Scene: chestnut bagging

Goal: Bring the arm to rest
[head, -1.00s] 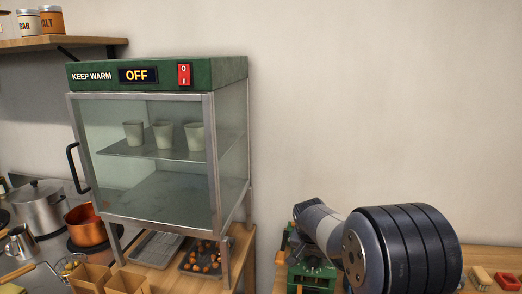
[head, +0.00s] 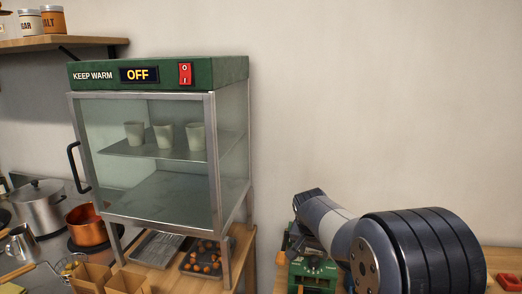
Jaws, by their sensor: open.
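My arm (head: 352,235) shows at the lower right of the head view, with a thick dark ribbed joint in front and a grey link reaching back to the left. My gripper is not visible in this view. The arm stands in front of part of the right wooden counter and a green device there, hiding some of both.
A green-topped warming cabinet (head: 160,71) reads OFF, its glass door shut on three cups (head: 164,136). Below are a tray of chestnuts (head: 207,259) and paper bags (head: 92,278). Pots (head: 87,225) stand left. A green device (head: 312,272) sits beside my arm. The wall area above is clear.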

